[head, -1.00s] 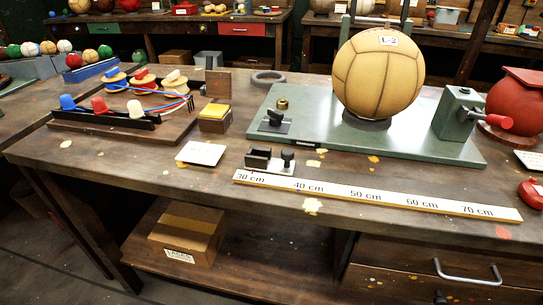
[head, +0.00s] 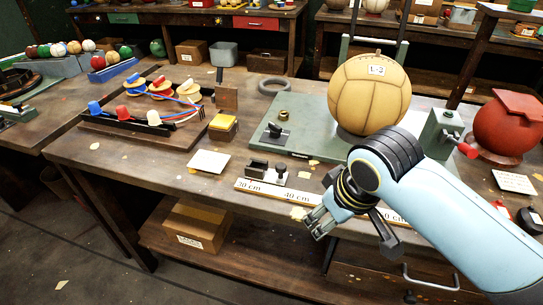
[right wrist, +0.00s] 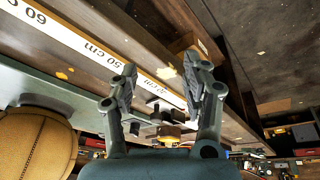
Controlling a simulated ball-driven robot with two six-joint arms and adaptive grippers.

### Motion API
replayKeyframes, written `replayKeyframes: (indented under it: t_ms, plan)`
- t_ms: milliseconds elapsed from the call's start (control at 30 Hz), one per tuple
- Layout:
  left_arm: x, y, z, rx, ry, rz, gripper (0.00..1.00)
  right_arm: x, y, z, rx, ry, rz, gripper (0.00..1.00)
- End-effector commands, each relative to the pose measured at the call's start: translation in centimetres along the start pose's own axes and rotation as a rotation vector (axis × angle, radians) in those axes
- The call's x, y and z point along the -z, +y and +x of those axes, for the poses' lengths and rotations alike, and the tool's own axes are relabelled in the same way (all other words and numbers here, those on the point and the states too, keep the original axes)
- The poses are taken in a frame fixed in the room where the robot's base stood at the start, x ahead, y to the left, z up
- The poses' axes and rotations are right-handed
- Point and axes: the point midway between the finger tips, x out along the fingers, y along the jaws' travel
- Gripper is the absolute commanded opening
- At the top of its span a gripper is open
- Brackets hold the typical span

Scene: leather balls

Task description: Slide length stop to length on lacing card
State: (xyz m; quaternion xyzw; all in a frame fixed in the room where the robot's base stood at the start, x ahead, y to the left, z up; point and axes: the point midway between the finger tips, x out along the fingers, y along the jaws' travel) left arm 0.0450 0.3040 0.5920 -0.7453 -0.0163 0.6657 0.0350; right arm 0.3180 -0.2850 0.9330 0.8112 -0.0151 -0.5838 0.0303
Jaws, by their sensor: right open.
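The length stop (head: 266,173), a small dark slide with a black knob, sits at the left end of the white ruler (head: 246,186), near its 30 cm mark. A pale card (head: 208,162) lies left of it; I cannot read any length on it. My right gripper (head: 318,222) is open and empty over the table's front edge, right of and in front of the stop. My right arm hides much of the ruler. In the right wrist view the open fingers (right wrist: 160,84) spread with the ruler (right wrist: 100,50) behind them. My left gripper is not in view.
A tan leather ball (head: 368,95) stands on a green base plate (head: 310,130) behind the ruler.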

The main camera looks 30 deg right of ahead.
Motion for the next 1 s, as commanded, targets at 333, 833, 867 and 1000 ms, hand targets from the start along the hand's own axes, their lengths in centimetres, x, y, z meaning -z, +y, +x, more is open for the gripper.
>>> replayKeyframes:
  t_ms: [333,833,867,1000]
  plan:
    - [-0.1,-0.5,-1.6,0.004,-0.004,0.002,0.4,12.4,1.9,-3.3,0.023,0.059,0.084,0.48]
    - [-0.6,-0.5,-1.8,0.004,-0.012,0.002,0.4,15.6,2.1,1.1,0.033,0.066,0.109,0.48]
    - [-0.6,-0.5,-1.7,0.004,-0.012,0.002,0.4,15.6,2.1,1.7,0.032,0.066,0.109,0.48]
    - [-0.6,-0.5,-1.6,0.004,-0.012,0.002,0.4,15.8,2.1,4.2,0.031,0.068,0.108,0.48]
